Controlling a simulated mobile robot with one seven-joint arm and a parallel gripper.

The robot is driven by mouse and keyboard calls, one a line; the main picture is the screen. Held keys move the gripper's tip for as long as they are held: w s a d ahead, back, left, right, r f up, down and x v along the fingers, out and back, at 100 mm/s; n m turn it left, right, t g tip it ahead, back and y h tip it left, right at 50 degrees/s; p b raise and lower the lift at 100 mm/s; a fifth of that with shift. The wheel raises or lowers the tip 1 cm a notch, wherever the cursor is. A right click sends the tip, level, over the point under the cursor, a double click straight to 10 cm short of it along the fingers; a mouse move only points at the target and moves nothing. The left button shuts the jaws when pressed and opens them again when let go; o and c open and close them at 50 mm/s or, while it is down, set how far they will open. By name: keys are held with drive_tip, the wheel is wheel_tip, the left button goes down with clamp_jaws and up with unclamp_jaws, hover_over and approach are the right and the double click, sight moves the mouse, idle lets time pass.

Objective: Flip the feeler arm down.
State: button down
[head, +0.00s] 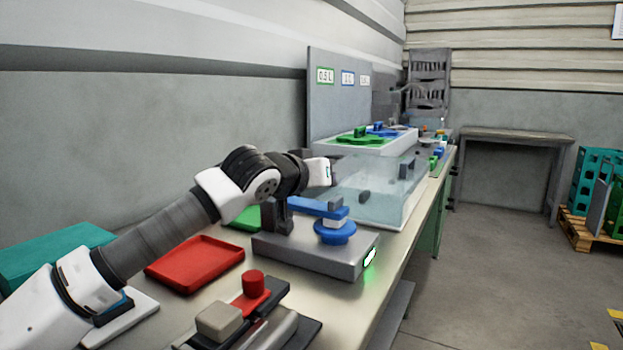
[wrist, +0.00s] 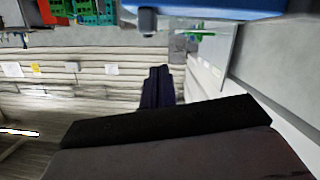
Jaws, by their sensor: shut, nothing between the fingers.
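The feeler arm looks like the blue bar (head: 318,207) on the grey labeller box (head: 305,250). It lies about level, from a dark upright bracket (head: 275,212) on the left to above a blue round reel (head: 335,236). A pale piece (head: 335,222) sits between bar and reel; I cannot tell whether they touch. My gripper is behind and above the bar in the head view, its fingertips hard to make out there. In the wrist view my gripper (wrist: 156,88) is shut and empty. A large blue surface (wrist: 205,7) crosses the top of that view, close to the camera.
A red tray (head: 195,263) lies left, and a fixture with a red knob (head: 253,284) is in front. A green light (head: 371,257) glows on the labeller.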

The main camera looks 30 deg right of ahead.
sight(331, 230)
drive_tip(key=shift+s+d+f+b, duration=0.15)
drive_tip(key=shift+s+f+b, duration=0.1)
drive_tip(key=shift+f+b, duration=0.25)
drive_tip(key=shift+s+d+f+b, duration=0.2)
drive_tip(key=shift+s+f+b, duration=0.1)
drive_tip(key=shift+f, duration=0.35)
drive_tip(key=shift+s+d+f+b, duration=0.2)
drive_tip(key=shift+f+b, duration=0.2)
drive_tip(key=shift+f, duration=0.15)
wheel_tip(331, 230, up, 20)
drive_tip(key=p, duration=0.5)
drive_tip(key=shift+a+r, duration=0.1)
